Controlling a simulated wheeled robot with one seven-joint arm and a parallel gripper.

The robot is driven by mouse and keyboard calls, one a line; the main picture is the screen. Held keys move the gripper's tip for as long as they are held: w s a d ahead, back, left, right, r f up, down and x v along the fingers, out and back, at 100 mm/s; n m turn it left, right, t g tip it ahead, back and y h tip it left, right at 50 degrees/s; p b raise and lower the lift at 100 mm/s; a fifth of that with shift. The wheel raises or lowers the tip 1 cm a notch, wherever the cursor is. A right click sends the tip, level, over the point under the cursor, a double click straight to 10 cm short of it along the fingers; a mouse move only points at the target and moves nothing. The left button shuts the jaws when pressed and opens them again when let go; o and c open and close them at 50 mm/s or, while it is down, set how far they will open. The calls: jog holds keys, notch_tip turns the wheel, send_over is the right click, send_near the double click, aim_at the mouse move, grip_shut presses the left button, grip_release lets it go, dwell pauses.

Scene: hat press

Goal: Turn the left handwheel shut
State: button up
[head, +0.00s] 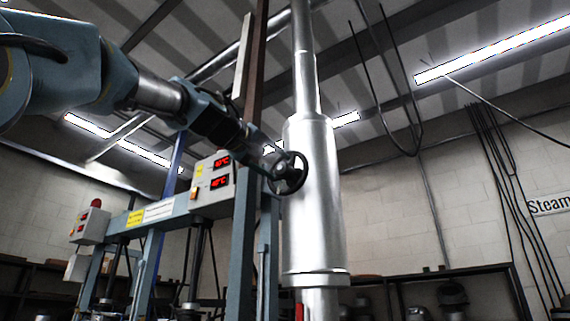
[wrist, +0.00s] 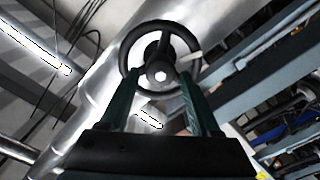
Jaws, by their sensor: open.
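One black spoked handwheel (head: 288,173) is in view, mounted on the left side of a thick silver pipe (head: 315,220). In the wrist view the handwheel (wrist: 160,28) is straight ahead, with its hub and pale bolt between my fingers. My gripper (wrist: 158,85) is open, with its two green fingers on either side of the hub. The fingertips reach the lower part of the rim in the picture; I cannot tell whether they touch it. In the head view my gripper (head: 270,158) comes from the upper left, close beside the wheel, partly hidden by it.
A blue-grey frame (head: 180,206) stands left of the pipe. It carries a control box with red displays (head: 213,183) and another box with a red lamp (head: 90,222). A brown post rises close behind the wrist. Cables hang at right, and dark shelves line the wall.

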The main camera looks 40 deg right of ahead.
aim_at(280, 168)
jog(key=shift+p+x, duration=0.9)
jog(key=shift+x, duration=1.45)
grip_shut()
